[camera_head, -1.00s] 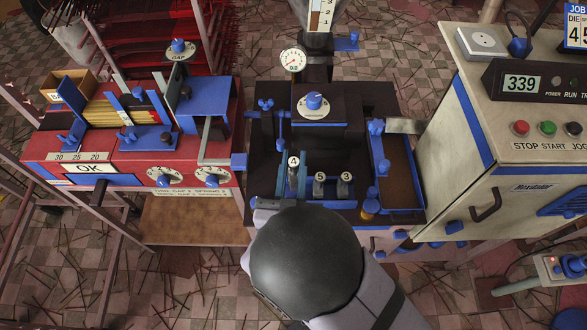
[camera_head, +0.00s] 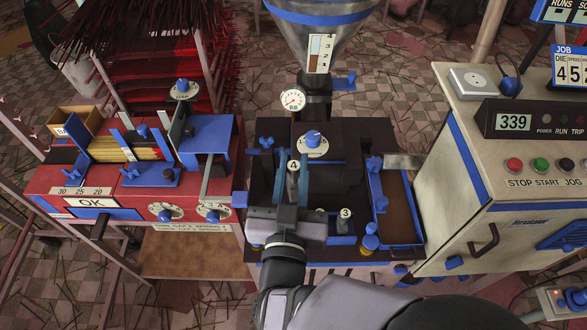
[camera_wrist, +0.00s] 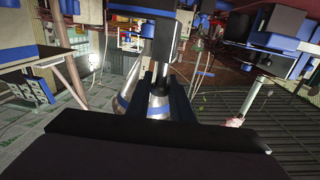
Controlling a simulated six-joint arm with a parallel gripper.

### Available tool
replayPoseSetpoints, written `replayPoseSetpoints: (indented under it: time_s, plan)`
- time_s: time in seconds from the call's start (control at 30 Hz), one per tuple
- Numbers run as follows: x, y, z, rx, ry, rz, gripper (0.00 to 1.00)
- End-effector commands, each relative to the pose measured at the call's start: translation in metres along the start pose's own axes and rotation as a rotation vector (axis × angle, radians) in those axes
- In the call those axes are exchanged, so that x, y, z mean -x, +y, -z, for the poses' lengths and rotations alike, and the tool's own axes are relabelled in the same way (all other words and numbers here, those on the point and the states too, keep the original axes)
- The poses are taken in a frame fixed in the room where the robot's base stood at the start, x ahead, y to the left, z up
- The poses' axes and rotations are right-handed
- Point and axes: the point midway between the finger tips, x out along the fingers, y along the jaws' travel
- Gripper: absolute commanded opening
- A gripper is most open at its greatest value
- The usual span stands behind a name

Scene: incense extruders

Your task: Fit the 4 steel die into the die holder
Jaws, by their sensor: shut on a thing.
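The steel die marked 4 (camera_head: 293,166) is upright between the fingers of my gripper (camera_head: 291,188). Its round top shows just in front of the dark machine head (camera_head: 335,150) with the blue knob. My gripper is shut on it, above the dark bed of the machine. The die's lower end is hidden by the gripper. I cannot make out the die holder's opening or whether the die touches it.
The die marked 3 (camera_head: 345,213) stands in the blue-edged rack (camera_head: 342,240) just right of my gripper. The die marked 5 is not visible. A blue-rimmed tray (camera_head: 404,242) is to the right, and a blue clamp (camera_head: 267,144) to the left.

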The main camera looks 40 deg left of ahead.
Motion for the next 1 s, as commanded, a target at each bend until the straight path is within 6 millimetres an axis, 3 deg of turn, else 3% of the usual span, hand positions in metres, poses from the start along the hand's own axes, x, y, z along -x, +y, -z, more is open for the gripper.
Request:
replayPoseSetpoints:
  time_s: [0.17, 0.33, 0.57, 0.7, 1.0]
  plan:
    - [-0.012, 0.007, 0.006, -0.004, 0.005, -0.019, 0.0]
    - [-0.042, 0.027, 0.015, -0.004, 0.007, -0.063, 0.0]
    - [-0.098, 0.079, 0.035, -0.004, 0.008, -0.148, 0.0]
    - [-0.129, 0.109, 0.034, 0.0, 0.004, -0.156, 0.0]
    - [-0.167, 0.16, 0.033, -0.002, 0.005, -0.17, 0.0]
